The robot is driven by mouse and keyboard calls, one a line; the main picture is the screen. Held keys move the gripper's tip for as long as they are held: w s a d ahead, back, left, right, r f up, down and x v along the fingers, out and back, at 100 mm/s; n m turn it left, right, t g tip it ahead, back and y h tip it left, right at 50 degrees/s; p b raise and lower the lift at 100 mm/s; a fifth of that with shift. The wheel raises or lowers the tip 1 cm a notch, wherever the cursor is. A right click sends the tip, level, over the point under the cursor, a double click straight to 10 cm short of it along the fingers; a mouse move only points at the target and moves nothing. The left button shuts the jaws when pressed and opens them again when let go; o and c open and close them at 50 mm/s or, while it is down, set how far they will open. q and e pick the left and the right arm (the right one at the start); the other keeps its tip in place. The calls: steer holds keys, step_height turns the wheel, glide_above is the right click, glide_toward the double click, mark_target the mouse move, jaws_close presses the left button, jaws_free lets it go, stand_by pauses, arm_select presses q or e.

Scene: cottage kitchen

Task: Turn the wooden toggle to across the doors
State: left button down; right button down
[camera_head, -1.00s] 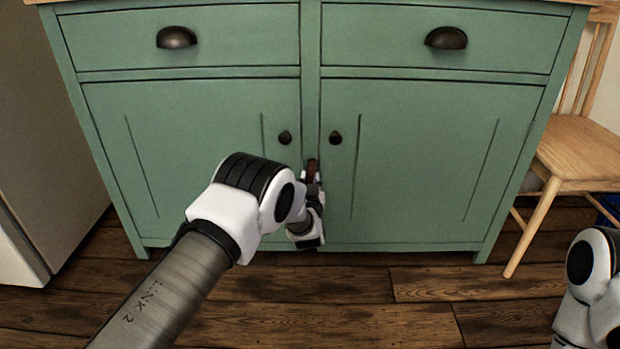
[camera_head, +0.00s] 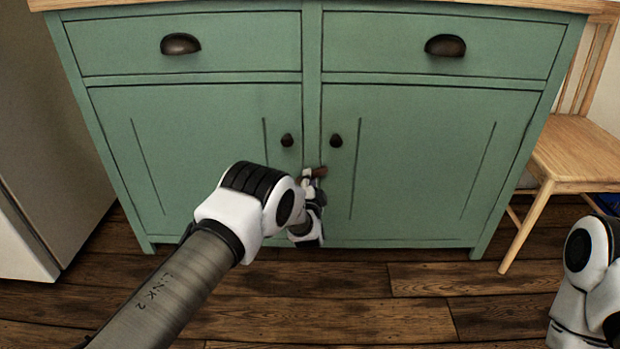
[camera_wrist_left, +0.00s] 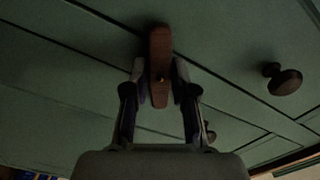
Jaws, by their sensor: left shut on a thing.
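The brown wooden toggle (camera_head: 318,171) is on the green cabinet, low between its two doors and below the two dark knobs. In the head view it lies roughly level, across the line between the left door (camera_head: 195,150) and the right door (camera_head: 425,150); the gripper hides part of it. My left gripper (camera_head: 311,180) is shut on the toggle. In the left wrist view, one finger is on each side of the toggle (camera_wrist_left: 160,60), which lines up with the fingers. My right gripper is out of view.
The doors' knobs (camera_head: 287,140) and (camera_head: 336,141) are close above the gripper. Two drawers with cup pulls (camera_head: 445,46) are higher up. A wooden chair (camera_head: 575,155) stands at the right. Open wooden floor (camera_head: 340,300) lies in front.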

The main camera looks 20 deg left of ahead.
arm_select(q)
steer(key=m+p, duration=0.1)
steer(key=m, duration=0.4)
steer(key=shift+r+m, duration=0.1)
steer(key=shift+m, duration=0.3)
stand_by(0.4)
steer(key=c, duration=0.9)
jaws_free()
steer(key=shift+c, duration=0.2)
steer(key=v, duration=1.2)
